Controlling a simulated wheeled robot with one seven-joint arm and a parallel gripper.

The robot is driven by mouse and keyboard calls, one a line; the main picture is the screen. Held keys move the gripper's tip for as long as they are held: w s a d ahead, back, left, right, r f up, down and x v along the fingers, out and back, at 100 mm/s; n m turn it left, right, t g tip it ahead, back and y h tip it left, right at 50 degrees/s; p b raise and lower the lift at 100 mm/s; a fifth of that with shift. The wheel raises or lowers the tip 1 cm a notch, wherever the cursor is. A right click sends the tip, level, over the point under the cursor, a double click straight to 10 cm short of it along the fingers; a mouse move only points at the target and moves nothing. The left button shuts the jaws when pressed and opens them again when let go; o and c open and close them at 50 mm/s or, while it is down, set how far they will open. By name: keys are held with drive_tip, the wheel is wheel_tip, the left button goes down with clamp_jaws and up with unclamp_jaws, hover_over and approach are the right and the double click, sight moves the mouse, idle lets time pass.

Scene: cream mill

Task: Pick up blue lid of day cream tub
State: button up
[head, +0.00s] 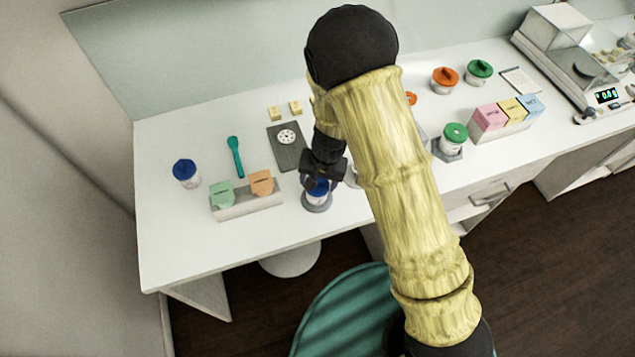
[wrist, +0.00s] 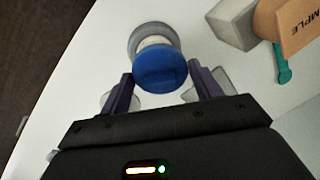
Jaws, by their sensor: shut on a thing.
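A blue lid (head: 318,187) is on or just above a small white tub (head: 316,198), which stands in a round grey holder (head: 317,208) near the table's front edge. My gripper (head: 322,179) is over this tub, pointing down, and is shut on the blue lid. In the wrist view the lid (wrist: 160,68) lies between the two fingers of my gripper (wrist: 161,88), with the white tub and grey holder (wrist: 147,31) behind it. I cannot tell whether lid and tub are apart. A second tub with a blue lid (head: 185,168) stands at the left.
A grey box with green and orange cards (head: 245,207) stands close on the left. A teal spoon (head: 235,157) and dark mat (head: 287,148) lie behind. A green-lidded tub (head: 453,140), coloured boxes (head: 505,115) and a scale (head: 607,96) are at right. A teal stool (head: 345,310) is in front.

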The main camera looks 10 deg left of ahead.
sight(317, 180)
drive_tip(key=shift+c, duration=0.4)
drive_tip(key=shift+r, duration=0.5)
wheel_tip(317, 180, up, 9)
drive_tip(key=shift+r+b, duration=0.1)
drive_tip(key=shift+b, duration=0.25)
drive_tip(key=shift+p, duration=0.55)
drive_tip(key=shift+f+h+p, duration=0.3)
drive_tip(key=shift+p, duration=0.25)
drive_tip(key=f+p, duration=0.1)
drive_tip(key=p, duration=0.1)
drive_tip(key=shift+h+p, duration=0.3)
drive_tip(key=shift+p, duration=0.1)
drive_tip(key=shift+a+f+t+p, duration=0.15)
drive_tip(key=shift+f+t+p, duration=0.25)
drive_tip(key=shift+f+p, duration=0.55)
drive_tip(key=shift+s+a+f, duration=0.1)
drive_tip(key=shift+s, duration=0.15)
